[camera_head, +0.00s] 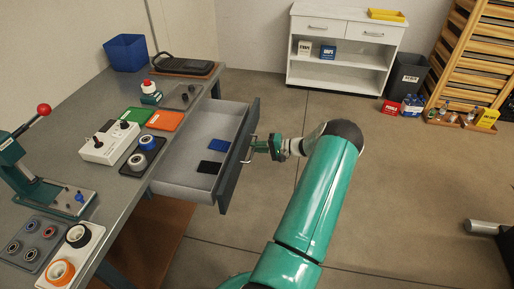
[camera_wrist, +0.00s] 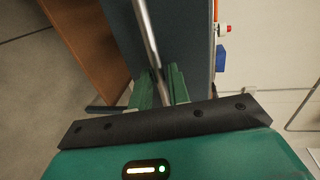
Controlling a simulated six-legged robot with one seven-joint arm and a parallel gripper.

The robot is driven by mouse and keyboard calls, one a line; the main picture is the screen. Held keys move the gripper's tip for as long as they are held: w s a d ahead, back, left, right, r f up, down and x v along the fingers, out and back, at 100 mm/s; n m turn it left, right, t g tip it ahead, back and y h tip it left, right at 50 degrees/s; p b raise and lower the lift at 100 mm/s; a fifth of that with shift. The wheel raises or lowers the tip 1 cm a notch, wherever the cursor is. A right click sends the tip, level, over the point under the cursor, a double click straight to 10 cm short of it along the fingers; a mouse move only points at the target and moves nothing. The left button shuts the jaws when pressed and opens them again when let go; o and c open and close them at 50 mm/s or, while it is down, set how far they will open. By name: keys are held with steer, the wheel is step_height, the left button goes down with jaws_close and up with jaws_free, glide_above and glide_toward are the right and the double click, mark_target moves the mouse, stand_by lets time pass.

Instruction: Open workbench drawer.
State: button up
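The workbench drawer (camera_head: 183,177) stands pulled out from the grey workbench (camera_head: 112,181), with its dark front panel (camera_head: 236,165) facing right. Inside lie a blue flat piece (camera_head: 219,145) and a black flat piece (camera_head: 209,168). My gripper (camera_head: 259,146) is at the drawer's metal handle (camera_head: 246,155), on the outer side of the front. In the wrist view the handle bar (camera_wrist: 147,35) runs between the green fingers of my gripper (camera_wrist: 162,85), which close around it against the dark drawer front (camera_wrist: 183,40). The exact finger contact is partly hidden.
The bench top holds a green press (camera_head: 35,170), a white control box (camera_head: 108,145), a blue bin (camera_head: 126,52) and trays of parts. A white cabinet (camera_head: 340,72) and a black bin (camera_head: 406,76) stand at the back.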

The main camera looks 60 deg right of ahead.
steer(key=shift+o, duration=1)
steer(key=v, duration=1.3)
steer(key=shift+s, duration=0.4)
